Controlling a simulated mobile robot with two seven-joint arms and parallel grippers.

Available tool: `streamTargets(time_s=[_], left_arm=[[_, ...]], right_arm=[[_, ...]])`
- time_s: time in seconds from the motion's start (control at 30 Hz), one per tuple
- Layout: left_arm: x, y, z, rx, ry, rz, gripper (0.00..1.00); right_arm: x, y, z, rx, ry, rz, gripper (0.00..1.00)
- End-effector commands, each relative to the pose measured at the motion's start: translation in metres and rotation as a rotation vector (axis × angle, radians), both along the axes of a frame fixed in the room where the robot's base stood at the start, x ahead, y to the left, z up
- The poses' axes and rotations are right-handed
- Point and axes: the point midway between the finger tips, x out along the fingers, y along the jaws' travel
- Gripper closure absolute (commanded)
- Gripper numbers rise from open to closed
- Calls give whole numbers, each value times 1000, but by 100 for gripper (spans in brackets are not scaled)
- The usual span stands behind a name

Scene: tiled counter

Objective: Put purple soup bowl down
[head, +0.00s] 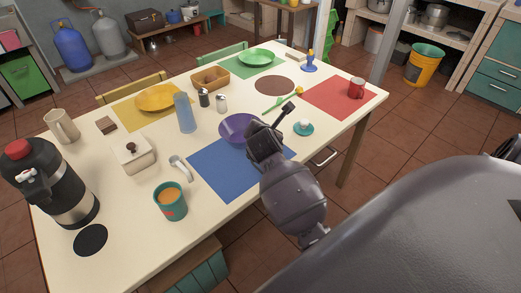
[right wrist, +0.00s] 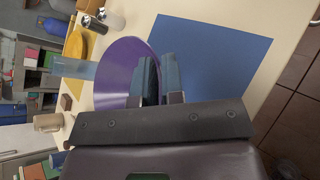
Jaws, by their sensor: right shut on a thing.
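The purple soup bowl (head: 233,127) is at the far edge of the blue placemat (head: 222,170) in the head view, partly hidden behind my right gripper (head: 255,132). In the right wrist view the bowl (right wrist: 118,72) has its rim between the two fingers of my right gripper (right wrist: 158,78), which is shut on it. The blue placemat (right wrist: 222,55) lies beside the bowl there, mostly bare. I cannot tell whether the bowl touches the table or hangs just above it. My left gripper is not in view.
Near the bowl stand a blue glass (head: 184,113), shakers (head: 221,103) and an egg cup on a teal saucer (head: 303,128). Most of the blue placemat is free.

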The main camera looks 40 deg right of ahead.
Motion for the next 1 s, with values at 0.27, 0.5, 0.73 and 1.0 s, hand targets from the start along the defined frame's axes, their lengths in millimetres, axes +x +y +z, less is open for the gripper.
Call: streamTargets(time_s=[0.27,0.5,0.73,1.0], left_arm=[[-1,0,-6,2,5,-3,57],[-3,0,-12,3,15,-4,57],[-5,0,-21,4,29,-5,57],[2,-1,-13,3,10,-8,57]], right_arm=[[0,0,-38,-1,0,0,100],[0,0,-55,-1,2,1,100],[0,0,-83,-1,2,1,100],[0,0,-82,0,-2,0,100]])
